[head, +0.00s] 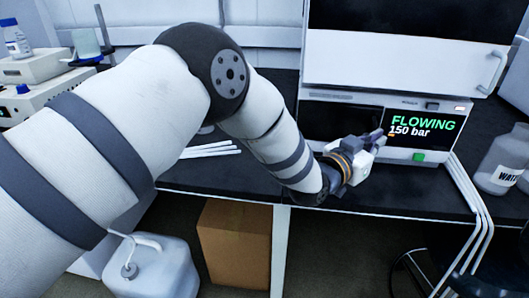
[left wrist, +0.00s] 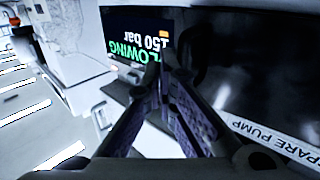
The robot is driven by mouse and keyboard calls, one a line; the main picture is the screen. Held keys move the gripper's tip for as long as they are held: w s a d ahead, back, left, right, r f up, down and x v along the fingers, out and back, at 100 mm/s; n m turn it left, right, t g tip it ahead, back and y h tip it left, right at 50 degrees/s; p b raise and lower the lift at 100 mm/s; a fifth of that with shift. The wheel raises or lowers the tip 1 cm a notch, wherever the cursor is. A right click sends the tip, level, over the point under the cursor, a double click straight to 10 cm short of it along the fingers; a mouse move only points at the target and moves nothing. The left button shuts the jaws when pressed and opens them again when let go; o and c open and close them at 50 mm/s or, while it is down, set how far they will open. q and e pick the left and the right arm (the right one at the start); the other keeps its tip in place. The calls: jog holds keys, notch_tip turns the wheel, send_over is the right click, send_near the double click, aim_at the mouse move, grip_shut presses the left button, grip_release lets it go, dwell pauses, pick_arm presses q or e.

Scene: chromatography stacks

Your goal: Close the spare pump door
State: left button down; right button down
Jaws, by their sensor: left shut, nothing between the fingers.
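The spare pump's label strip (left wrist: 270,138), white with "SPARE PUMP" lettering, shows at lower right in the left wrist view beside a glossy black panel (left wrist: 262,75). In the head view a dark front panel (head: 330,121) lies left of the lit display, partly behind my left gripper. I cannot tell how far the door stands open. My left gripper (head: 379,138) is shut and empty in front of the unit, near the display's lower left. Its fingers (left wrist: 166,72) also show in the left wrist view, close to the black panel; contact is unclear. My right gripper is not in view.
The display (head: 424,128) reads "FLOWING 150 bar". A white-fronted module (head: 400,65) with a handle sits above. White tubes (head: 468,205) hang over the bench edge beside a water bottle (head: 502,160). A cardboard box (head: 234,243) and a white jug (head: 155,270) stand below the bench.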

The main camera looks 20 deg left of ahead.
pick_arm(q)
jog(key=shift+w+d, duration=0.15)
jog(key=shift+w, duration=0.55)
jog(key=shift+s, duration=0.1)
